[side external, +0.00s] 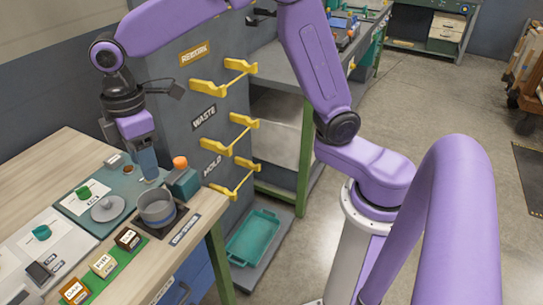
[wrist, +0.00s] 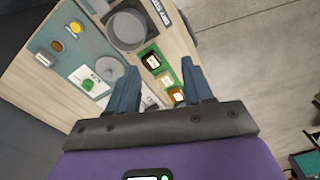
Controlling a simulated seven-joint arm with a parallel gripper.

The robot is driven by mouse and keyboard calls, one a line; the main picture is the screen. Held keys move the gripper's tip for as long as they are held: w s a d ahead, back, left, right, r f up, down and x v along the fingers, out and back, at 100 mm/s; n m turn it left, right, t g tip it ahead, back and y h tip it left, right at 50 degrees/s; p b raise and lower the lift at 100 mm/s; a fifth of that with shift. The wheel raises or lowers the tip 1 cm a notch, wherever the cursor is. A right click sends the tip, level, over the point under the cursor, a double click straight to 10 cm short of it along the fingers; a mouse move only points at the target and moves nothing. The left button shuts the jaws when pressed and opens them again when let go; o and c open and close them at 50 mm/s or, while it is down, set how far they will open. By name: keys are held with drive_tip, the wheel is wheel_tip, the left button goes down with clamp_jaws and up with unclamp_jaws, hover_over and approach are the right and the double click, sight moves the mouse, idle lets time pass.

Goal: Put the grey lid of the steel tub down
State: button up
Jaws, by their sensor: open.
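The steel tub (side external: 157,213) stands uncovered on a dark square near the bench's right edge; it also shows in the wrist view (wrist: 127,30). The grey lid (side external: 107,209), a round disc with a small knob on top, lies on the teal mat (side external: 128,186) to the left of the tub. The lid shows in the wrist view (wrist: 112,73), partly behind one finger. My gripper (side external: 149,178) is open, with nothing between its fingers (wrist: 159,68). In the side view it is above the bench just behind the tub, apart from the lid.
A teal block with an orange top (side external: 181,180) stands close behind the tub. A green strip (side external: 103,272) with several labelled blocks runs along the front. A green piece (side external: 82,193) sits on a white card left of the lid. Yellow brackets (side external: 210,147) stick out beyond the bench.

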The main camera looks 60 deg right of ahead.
drive_tip(key=s+d+f, duration=0.1)
drive_tip(key=s+d, duration=0.7)
drive_tip(key=s, duration=0.4)
drive_tip(key=s+d+f+m, duration=0.1)
drive_tip(key=s+d+f, duration=0.1)
drive_tip(key=s+d, duration=0.7)
drive_tip(key=s, duration=0.3)
drive_tip(key=shift+s+f, duration=0.2)
drive_tip(key=shift+s, duration=0.1)
